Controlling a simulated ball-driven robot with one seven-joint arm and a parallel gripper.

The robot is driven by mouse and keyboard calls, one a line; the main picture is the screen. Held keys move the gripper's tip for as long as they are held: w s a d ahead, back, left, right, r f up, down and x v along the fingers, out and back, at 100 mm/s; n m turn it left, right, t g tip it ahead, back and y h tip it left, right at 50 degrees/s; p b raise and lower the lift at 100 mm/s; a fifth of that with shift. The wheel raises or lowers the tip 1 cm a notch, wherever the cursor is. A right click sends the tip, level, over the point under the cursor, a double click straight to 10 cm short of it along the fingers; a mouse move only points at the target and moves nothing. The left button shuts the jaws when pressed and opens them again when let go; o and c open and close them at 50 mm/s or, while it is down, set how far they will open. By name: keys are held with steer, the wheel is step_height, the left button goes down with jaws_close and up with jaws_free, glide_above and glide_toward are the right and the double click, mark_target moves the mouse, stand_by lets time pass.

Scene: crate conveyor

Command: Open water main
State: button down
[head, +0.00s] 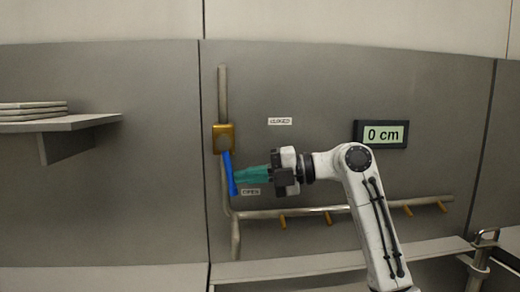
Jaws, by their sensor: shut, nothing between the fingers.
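A brass valve body (218,136) sits on a vertical pipe (223,92) on the grey wall. Its blue lever (229,172) hangs down from the valve, tilted slightly right at its lower end. The lower end is beside the OPEN label (251,192). The CLOSED label (280,121) is higher and to the right. My gripper (239,176), with teal fingers, is shut and empty. It reaches in from the right with its tips at the lower part of the lever. I cannot tell whether they touch it.
A display (385,134) on the wall reads 0 cm. A shelf (60,123) with stacked flat items is at left. A metal tap-like fitting (479,262) stands at lower right.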

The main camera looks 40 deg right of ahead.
steer(key=a+f+t+y+b, duration=0.1)
steer(key=b, duration=0.2)
steer(key=shift+w+a+b, duration=0.1)
steer(key=shift+w+b, duration=0.2)
steer(key=shift+w, duration=0.1)
steer(key=shift+a+r+t+y, duration=0.1)
steer(key=shift+t+y, duration=0.2)
